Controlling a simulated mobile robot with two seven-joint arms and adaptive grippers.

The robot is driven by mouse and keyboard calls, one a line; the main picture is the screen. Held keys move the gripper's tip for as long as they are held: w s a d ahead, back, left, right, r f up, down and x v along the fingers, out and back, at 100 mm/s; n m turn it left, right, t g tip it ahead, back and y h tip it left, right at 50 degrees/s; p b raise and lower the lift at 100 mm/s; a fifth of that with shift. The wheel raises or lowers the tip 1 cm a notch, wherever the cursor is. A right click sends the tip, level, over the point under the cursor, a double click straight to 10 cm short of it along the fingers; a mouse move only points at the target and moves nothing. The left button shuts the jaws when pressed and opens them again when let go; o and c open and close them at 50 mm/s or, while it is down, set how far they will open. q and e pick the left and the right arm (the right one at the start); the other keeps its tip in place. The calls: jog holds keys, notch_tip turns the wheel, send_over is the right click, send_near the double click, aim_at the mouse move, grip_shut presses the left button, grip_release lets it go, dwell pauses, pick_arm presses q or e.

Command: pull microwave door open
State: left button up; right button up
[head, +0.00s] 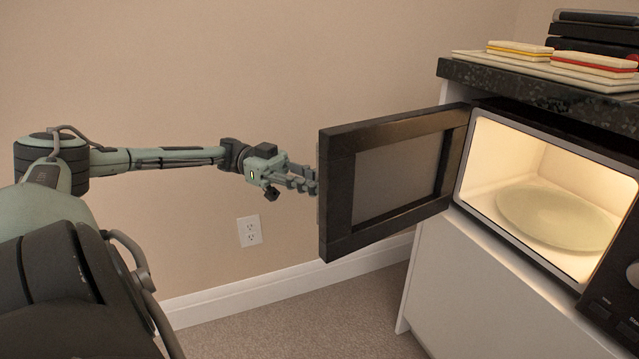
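The microwave (468,195) is in the right half of the head view. Its black-framed door (400,165) stands wide open, swung out to the left from its left side. The lit cavity shows a round glass turntable plate (560,218) with nothing on it. My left gripper (312,184) is at the free left edge of the door, its fingertips by that edge, next to a thin pale strip that may be the handle. Whether the fingers touch or grip it is hidden by the door's edge. My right gripper is not in view.
The microwave sits in a white cabinet (450,270) under a dark stone counter (530,92). Several board-like boxes (595,62) and dark stacked items (595,35) lie on top. A beige wall with an outlet (249,231) stands behind my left arm. Carpeted floor (350,310) is clear below the door.

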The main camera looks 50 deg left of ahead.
pick_arm(q)
jog(key=shift+o, duration=0.5)
jog(key=v, duration=1.2)
jog(key=shift+s, duration=0.1)
